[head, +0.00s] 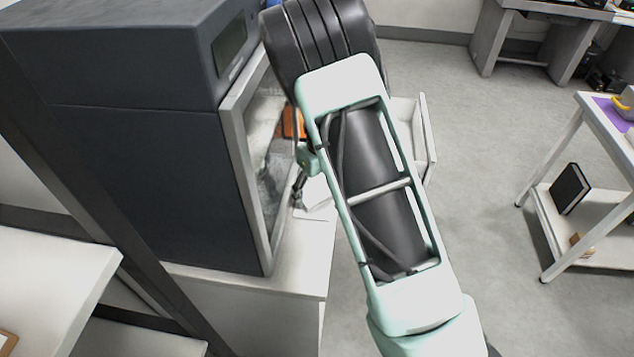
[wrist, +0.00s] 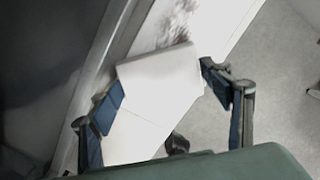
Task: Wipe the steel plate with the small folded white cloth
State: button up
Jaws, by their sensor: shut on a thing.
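My gripper (wrist: 162,82) is shut on the folded white cloth (wrist: 158,68), with one dark finger at each side of it. The cloth looks flat and pale, with a crease or edge across it. In the head view the gripper (head: 301,186) is mostly hidden behind my arm, and a white patch of the cloth (head: 316,191) shows beside it. A light surface with a dark grey smudge (wrist: 178,24) lies just beyond the cloth in the wrist view; it may be the steel plate. I cannot tell whether the cloth touches it.
A large dark cabinet with a pale-framed door (head: 240,170) stands close on the left, on a white bench (head: 290,262). An orange thing (head: 293,123) shows behind the door frame. An open drawer (head: 428,140) is behind my arm. A white trolley (head: 600,215) stands right, across clear floor.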

jog(key=shift+s+a, duration=0.15)
jog(key=shift+s, duration=0.6)
notch_tip(320, 180, up, 4)
jog(key=p, duration=0.4)
jog(key=shift+r+p, duration=0.35)
jog(key=shift+r, duration=0.6)
notch_tip(320, 180, up, 3)
jog(key=shift+f, duration=0.1)
jog(key=shift+f+b, duration=2)
jog(key=shift+f, duration=1.45)
